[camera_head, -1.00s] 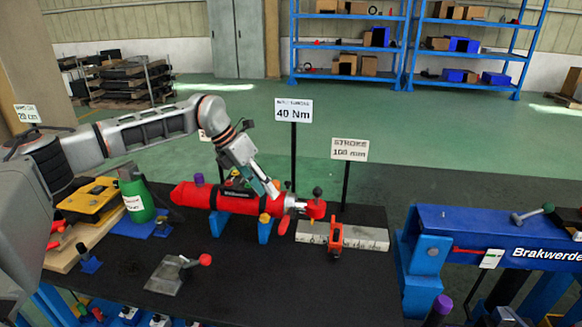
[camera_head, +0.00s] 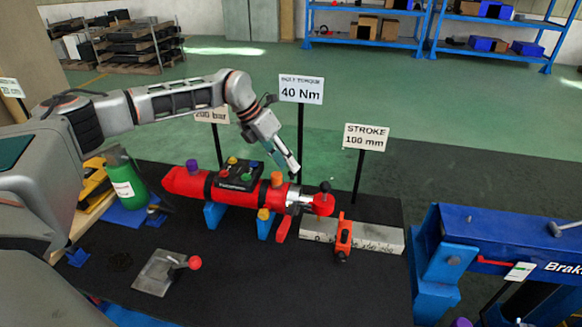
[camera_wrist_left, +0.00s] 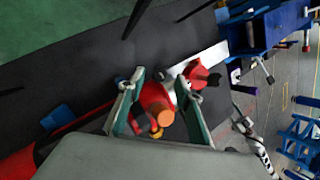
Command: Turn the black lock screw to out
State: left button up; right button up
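The red cylinder (camera_head: 190,184) lies on blue supports on the black table. At its right end, a black ball-topped screw (camera_head: 325,187) stands on a red end piece (camera_head: 322,204); I take it as the lock screw. My left gripper (camera_head: 292,166) hangs above and behind the cylinder, near the orange cap (camera_head: 277,179), apart from the black screw. In the left wrist view its two green fingers (camera_wrist_left: 160,73) are spread, with nothing held between them. The orange cap (camera_wrist_left: 160,116) shows below. A red piece with a black part (camera_wrist_left: 200,74) lies beyond the right fingertip. My right gripper is not in view.
An orange clamp (camera_head: 343,238) sits on the pale ruler bar (camera_head: 380,236). Sign posts with 40 Nm (camera_head: 301,90) and stroke (camera_head: 366,137) boards stand behind the cylinder. A red-knobbed lever plate (camera_head: 160,270) lies in front. A blue press frame (camera_head: 480,238) stands right.

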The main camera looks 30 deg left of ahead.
aim_at(292, 175)
pick_arm(q)
jog(key=shift+x, duration=1.65)
jog(key=shift+w+a, duration=0.1)
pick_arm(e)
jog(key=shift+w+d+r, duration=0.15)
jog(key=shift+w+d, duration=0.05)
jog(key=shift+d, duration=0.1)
pick_arm(q)
grip_shut()
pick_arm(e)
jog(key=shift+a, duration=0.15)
